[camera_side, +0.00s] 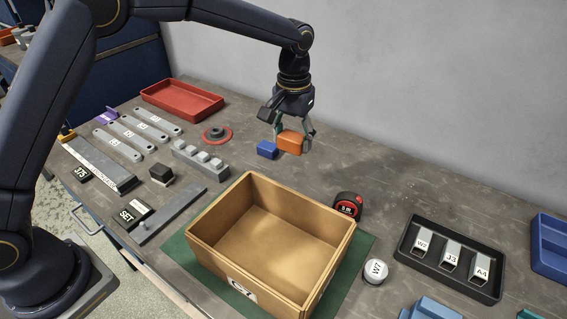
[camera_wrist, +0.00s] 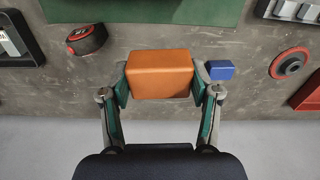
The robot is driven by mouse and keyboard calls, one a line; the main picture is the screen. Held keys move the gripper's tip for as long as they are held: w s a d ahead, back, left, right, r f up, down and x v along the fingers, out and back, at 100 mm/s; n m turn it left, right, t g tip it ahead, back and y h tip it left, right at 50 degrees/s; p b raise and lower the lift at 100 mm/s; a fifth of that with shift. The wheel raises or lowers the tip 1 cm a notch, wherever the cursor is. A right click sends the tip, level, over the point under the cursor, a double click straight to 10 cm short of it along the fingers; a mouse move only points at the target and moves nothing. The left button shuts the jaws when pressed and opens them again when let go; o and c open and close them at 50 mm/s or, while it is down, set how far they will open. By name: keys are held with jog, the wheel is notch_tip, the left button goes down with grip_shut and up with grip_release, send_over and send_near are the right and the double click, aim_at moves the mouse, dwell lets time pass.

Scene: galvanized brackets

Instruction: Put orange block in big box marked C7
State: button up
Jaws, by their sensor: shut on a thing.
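The orange block (camera_side: 289,142) is held between the two fingers of my gripper (camera_side: 293,140), behind the big box in the side view. In the wrist view the orange block (camera_wrist: 160,74) fills the space between the fingertips of my gripper (camera_wrist: 160,82), with one pad on each side. The block appears to be above the table, but the exact height is hard to tell. The big box (camera_side: 203,243) is an open, empty brown carton on a green mat (camera_side: 178,250). Its front label is partly seen and seems to read C7.
A blue block (camera_side: 267,150) lies on the table close to the held block. A tape measure (camera_side: 346,205) stands by the box's right back corner. Grey parts lie left.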

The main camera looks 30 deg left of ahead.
jog(key=s, duration=0.2)
jog(key=s+d, duration=0.1)
jog(key=s, duration=0.2)
jog(key=s+d, duration=0.1)
jog(key=s, duration=0.1)
jog(key=shift+s+r, duration=0.2)
jog(key=shift+r, duration=0.05)
jog(key=s, duration=1.1)
send_over(256, 246)
jog(key=shift+m+t, duration=0.3)
jog(key=shift+m, duration=0.1)
jog(key=f, duration=1.1)
jog(key=shift+s+f, duration=0.2)
jog(key=shift+f, duration=2.3)
jog(key=shift+f, duration=0.15)
jog(key=o, duration=1.3)
